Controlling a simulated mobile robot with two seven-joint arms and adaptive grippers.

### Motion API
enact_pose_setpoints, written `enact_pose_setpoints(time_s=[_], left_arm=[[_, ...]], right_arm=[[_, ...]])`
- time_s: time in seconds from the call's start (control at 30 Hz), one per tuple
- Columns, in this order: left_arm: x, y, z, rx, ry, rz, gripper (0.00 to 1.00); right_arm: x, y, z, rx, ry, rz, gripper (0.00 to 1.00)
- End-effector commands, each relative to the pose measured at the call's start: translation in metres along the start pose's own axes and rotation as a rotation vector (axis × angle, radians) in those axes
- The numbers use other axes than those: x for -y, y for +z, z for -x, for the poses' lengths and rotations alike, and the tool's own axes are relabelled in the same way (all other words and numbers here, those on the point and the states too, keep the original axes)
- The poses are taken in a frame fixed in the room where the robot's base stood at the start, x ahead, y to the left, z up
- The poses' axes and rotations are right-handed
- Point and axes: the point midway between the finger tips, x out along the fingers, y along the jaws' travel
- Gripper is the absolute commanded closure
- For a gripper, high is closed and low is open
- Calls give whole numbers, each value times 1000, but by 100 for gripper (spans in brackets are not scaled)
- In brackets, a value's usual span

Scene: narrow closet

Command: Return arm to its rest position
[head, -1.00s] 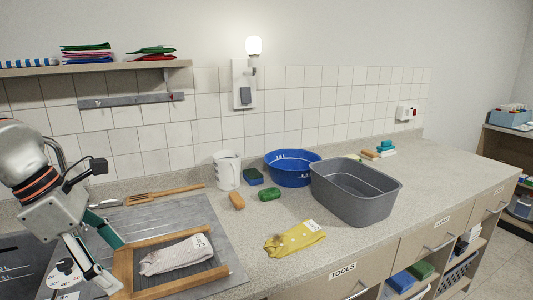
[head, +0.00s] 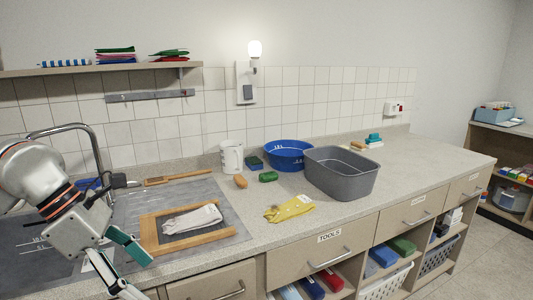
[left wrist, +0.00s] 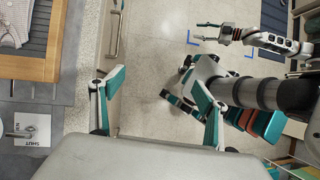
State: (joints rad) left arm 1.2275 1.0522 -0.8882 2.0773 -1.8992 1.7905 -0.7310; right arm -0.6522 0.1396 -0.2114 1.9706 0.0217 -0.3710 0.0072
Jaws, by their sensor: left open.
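My left gripper (head: 132,275) is at the lower left of the head view, over the front edge of the counter, in front of the wooden frame. Its teal fingers are apart with nothing between them, and the left wrist view (left wrist: 160,105) shows floor below the gap. The other arm, apparently my right, shows at the upper right of the left wrist view, its small gripper (left wrist: 207,32) over the floor. Whether its jaws are open is hard to tell. The right gripper is not in the head view.
The wooden frame (head: 149,234) with a pale glove (head: 192,219) lies on the grey mat. A yellow glove (head: 288,209), grey tub (head: 343,178), blue basin (head: 288,151) and white jug (head: 231,157) stand farther right. A faucet (head: 97,145) rises behind my left arm. Drawers line the front.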

Motion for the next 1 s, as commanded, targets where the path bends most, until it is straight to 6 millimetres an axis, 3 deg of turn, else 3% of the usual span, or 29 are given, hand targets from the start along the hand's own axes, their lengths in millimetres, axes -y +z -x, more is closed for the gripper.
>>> enact_pose_setpoints(time_s=[0.1,0.3,0.4,0.53,0.67,0.77,0.87,1.0], left_arm=[[23,20,-30,91,-119,10,25],[71,67,-72,322,-371,101,25],[93,94,-83,469,-516,201,25],[108,125,-87,661,-690,381,25],[102,145,-86,848,-844,617,25],[84,150,-88,982,-945,834,25],[58,142,-97,1106,-1026,1078,25],[16,109,-124,1255,-1101,1461,25]], right_arm=[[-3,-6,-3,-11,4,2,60],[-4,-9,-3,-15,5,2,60],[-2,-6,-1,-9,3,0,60],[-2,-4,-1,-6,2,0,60],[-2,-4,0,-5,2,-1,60],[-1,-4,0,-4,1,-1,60],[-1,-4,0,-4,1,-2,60],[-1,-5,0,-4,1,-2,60]])
